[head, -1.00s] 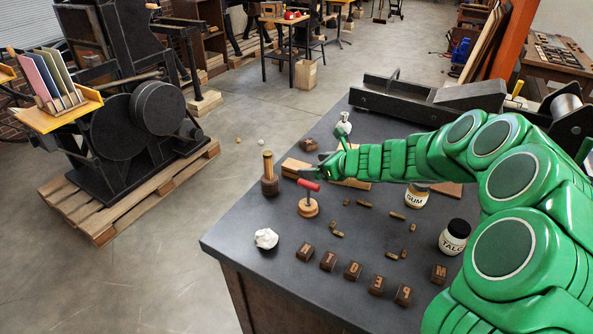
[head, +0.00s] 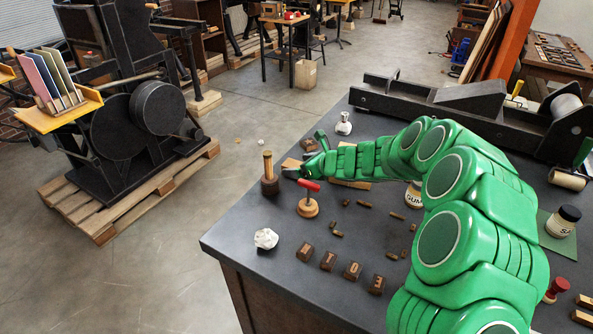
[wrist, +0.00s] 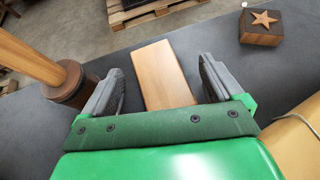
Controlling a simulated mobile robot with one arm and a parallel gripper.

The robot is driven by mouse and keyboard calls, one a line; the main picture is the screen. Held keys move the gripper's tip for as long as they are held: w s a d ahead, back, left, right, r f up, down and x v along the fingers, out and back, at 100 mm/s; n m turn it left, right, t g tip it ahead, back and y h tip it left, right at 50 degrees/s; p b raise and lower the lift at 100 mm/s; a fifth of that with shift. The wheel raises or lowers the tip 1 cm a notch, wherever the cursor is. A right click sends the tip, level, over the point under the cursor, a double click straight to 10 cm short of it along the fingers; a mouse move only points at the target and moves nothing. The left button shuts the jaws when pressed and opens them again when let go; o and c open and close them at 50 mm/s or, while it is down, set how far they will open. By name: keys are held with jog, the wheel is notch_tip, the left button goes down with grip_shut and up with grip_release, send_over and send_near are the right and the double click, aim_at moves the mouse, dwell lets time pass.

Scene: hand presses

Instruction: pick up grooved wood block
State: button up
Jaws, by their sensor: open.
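A flat, plain-looking tan wood block (wrist: 163,75) lies on the dark tabletop between the fingers of my gripper (wrist: 162,66) in the wrist view. The fingers are apart, one on each side of it, with nothing held. In the head view the far end of this block (head: 291,163) shows just beyond my gripper (head: 298,174). A second tan wood piece (wrist: 298,146) with a line along it lies to the right in the wrist view. It shows beside my wrist in the head view (head: 350,184), partly covered. I cannot tell which piece has the groove.
A wooden-handled tool with a dark round base (wrist: 72,85) stands close to the left finger. A star block (wrist: 262,30) lies beyond to the right. Small type pieces and letter blocks (head: 328,260) lie nearer the front edge.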

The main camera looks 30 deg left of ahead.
jog(key=c, duration=1.3)
